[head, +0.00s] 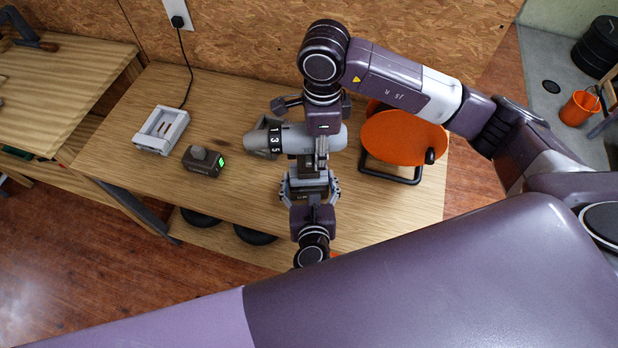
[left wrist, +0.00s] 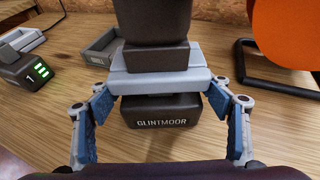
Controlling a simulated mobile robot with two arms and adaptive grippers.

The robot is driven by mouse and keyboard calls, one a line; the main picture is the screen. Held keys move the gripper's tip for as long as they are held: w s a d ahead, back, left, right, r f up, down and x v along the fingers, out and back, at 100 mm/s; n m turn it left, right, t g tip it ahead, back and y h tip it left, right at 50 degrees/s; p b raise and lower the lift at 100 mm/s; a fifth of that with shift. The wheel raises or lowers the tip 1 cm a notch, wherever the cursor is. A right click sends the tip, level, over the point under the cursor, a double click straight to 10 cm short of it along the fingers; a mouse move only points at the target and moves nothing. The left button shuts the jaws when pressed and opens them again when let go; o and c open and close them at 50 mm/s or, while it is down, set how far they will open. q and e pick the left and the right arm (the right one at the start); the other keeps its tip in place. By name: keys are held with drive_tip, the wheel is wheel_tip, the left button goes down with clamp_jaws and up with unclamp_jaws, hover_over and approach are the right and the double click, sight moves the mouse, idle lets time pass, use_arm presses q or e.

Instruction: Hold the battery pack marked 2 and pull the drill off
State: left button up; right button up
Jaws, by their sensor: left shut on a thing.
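The grey drill (head: 297,136) stands upright on the bench, with a collar showing numbers. Its light grey foot (left wrist: 160,83) sits on a dark battery pack (left wrist: 160,118) lettered GLINTMOOR; no 2 is visible on the face I see. My left gripper (head: 312,186) is shut on this pack from the near side, with blue-padded fingers on either side in the left wrist view (left wrist: 161,108). The pack and foot look joined. My right gripper (head: 320,142) is over the drill's body from above; its fingertips and any grip are hidden or unclear.
A second battery pack (head: 204,160), marked 1 with green lights, lies to the left. A pale charger (head: 161,130) with a cord stands behind it. An orange reel (head: 403,137) on a black stand is close on the right. A grey tray (left wrist: 96,50) shows behind the drill.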

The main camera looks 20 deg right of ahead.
use_arm(q)
drive_tip(key=shift+a+f, duration=0.15)
drive_tip(key=shift+f, duration=0.05)
use_arm(e)
drive_tip(key=shift+r, duration=1.8)
use_arm(q)
drive_tip(key=o, duration=1.4)
drive_tip(key=shift+r, duration=0.1)
drive_tip(key=shift+c, duration=0.2)
use_arm(e)
drive_tip(key=shift+w+a, duration=0.1)
use_arm(q)
drive_tip(key=shift+s+r, duration=0.1)
drive_tip(key=shift+s, duration=0.05)
drive_tip(key=v, duration=1.1)
drive_tip(key=shift+s, duration=0.3)
drive_tip(key=shift+a, duration=0.1)
